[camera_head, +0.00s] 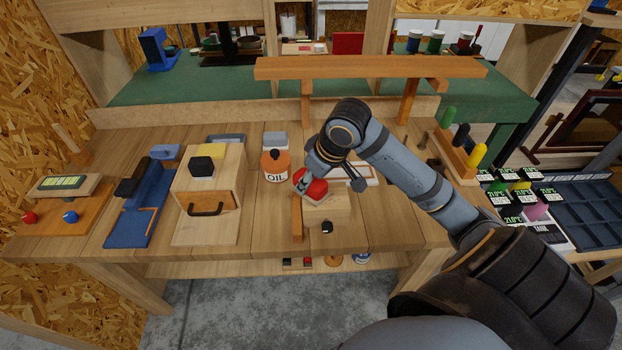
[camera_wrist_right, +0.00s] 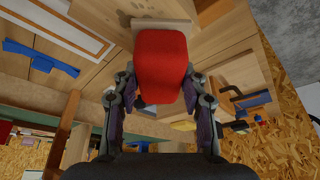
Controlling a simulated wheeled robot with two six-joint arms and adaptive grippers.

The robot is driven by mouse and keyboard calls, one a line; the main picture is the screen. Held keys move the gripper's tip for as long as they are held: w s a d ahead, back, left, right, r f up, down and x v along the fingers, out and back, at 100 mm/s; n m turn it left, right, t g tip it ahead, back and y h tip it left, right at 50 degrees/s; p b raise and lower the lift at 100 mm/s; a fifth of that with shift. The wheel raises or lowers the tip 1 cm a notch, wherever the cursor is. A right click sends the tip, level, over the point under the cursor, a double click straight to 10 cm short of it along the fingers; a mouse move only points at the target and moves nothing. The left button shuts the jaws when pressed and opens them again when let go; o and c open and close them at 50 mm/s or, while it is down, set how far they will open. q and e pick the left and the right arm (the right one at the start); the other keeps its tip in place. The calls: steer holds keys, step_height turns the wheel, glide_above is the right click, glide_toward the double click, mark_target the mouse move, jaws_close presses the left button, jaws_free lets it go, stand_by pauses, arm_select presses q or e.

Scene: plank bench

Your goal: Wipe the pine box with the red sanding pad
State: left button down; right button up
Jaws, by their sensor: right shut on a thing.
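The red sanding pad (camera_head: 316,189) is held in my right gripper (camera_head: 303,183). In the right wrist view the red pad (camera_wrist_right: 161,68) sits between both fingers, which are shut on it. The small pale pine box (camera_head: 330,211) stands under and just in front of the pad. My left gripper is not in view.
An orange oil bottle (camera_head: 276,168) stands just left of the pad. A wooden drawer cabinet (camera_head: 221,187) with a black block on top and a blue stand (camera_head: 143,205) are farther left. An orange wooden beam (camera_head: 370,67) spans behind. The front bench edge is fairly clear.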

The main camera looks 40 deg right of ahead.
mark_target(327, 184)
steer(key=shift+f+b, duration=0.35)
steer(key=shift+f, duration=0.55)
steer(key=d+p, duration=0.1)
steer(key=p, duration=0.1)
steer(key=s+d+p, duration=0.1)
steer(key=p, duration=0.1)
steer(key=d+p, duration=0.1)
steer(key=p, duration=0.1)
steer(key=shift+s+r, duration=0.35)
steer(key=shift+s+f+p, duration=0.1)
steer(key=shift+s+p, duration=0.05)
steer(key=shift+p, duration=0.45)
steer(key=shift+d+f, duration=0.1)
steer(key=shift+d, duration=0.05)
steer(key=d+p, duration=0.1)
steer(key=p, duration=0.2)
steer(key=s+d+p, duration=0.1)
steer(key=p, duration=0.2)
steer(key=shift+s+d+p, duration=0.2)
steer(key=shift+s+p, duration=0.05)
steer(key=shift+p, duration=0.15)
steer(key=shift+s+d+p, duration=0.2)
steer(key=shift+d+p, duration=0.1)
steer(key=shift+p, duration=0.2)
steer(key=shift+s+f, duration=0.1)
steer(key=shift+f, duration=0.15)
